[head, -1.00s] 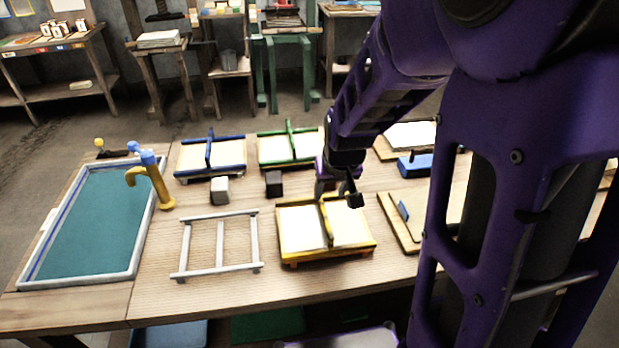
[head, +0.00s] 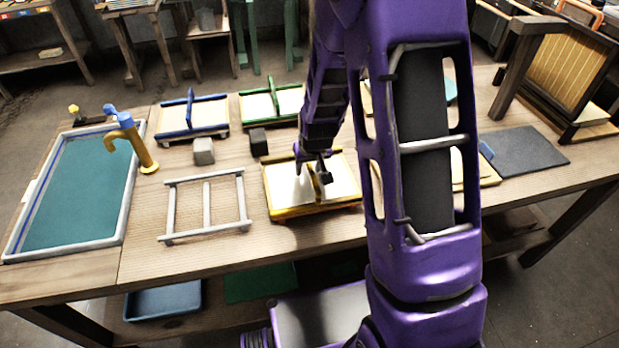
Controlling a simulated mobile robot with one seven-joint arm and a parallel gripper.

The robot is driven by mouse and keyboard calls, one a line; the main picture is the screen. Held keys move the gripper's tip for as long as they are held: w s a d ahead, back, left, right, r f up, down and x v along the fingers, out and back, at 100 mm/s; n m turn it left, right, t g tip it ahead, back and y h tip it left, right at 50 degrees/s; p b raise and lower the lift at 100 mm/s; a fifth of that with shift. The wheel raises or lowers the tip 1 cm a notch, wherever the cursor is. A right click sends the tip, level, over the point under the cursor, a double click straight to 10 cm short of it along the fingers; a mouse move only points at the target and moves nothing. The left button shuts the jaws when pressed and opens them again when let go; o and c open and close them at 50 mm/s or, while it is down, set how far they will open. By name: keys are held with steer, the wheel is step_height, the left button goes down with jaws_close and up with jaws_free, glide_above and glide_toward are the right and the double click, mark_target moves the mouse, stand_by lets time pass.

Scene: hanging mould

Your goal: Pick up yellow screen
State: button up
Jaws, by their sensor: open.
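The yellow screen (head: 283,192) lies flat on the wooden table near its front edge, in the middle of the head view. It has a yellow frame, pale panels and a raised middle bar. My gripper (head: 312,174) is open and points down over the screen. Its dark fingers appear to stand on either side of the middle bar; I cannot tell whether they touch it. My gripper and arm hide part of the bar and the screen's back edge.
A grey empty frame (head: 207,232) lies just left of the yellow screen. A blue screen (head: 190,117) and a green screen (head: 256,107) lie behind, with a grey block (head: 203,151) and a black block (head: 258,142). A teal-filled tray (head: 75,195) is at left.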

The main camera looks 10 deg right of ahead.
steer(key=shift+w+f, duration=0.2)
steer(key=shift+f, duration=0.25)
jaws_close()
